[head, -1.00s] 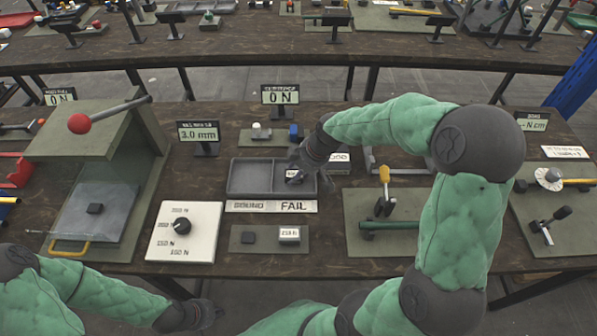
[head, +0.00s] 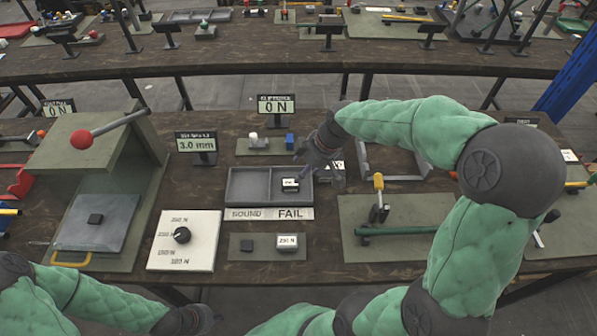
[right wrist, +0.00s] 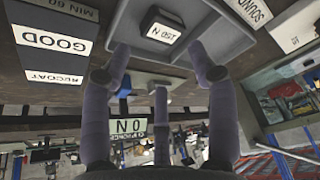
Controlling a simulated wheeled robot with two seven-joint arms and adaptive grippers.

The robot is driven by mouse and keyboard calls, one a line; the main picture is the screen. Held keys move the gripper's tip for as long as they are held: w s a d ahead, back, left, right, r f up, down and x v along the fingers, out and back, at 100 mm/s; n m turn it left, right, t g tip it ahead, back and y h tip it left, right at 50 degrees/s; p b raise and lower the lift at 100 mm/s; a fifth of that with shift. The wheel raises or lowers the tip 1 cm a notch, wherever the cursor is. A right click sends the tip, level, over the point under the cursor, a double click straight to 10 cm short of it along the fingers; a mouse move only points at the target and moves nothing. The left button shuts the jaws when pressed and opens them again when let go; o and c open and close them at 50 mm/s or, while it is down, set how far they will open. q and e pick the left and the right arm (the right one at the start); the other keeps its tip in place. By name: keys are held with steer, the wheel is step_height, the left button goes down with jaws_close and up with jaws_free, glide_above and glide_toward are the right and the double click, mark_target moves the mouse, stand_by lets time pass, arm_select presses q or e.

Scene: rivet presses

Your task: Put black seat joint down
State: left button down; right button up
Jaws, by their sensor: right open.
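A black block with a white label (head: 290,184) lies in the right compartment of the grey two-part tray (head: 232,188), above the FAIL sign. In the right wrist view the same block (right wrist: 163,27) reads 250 N. My right gripper (head: 318,166) is open and empty, just behind and right of the block. In the right wrist view its spread fingers are apart from the block. My left gripper (head: 195,320) hangs low at the front edge of the table; its finger opening is unclear.
A dial panel (head: 184,241) lies between. A tool mat (head: 400,225) lies right.

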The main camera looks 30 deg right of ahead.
steer(key=v, duration=0.3)
steer(key=shift+s+d+r+p, duration=0.1)
steer(key=shift+s+r+p, duration=0.1)
steer(key=shift+r+p, duration=0.15)
stand_by(0.3)
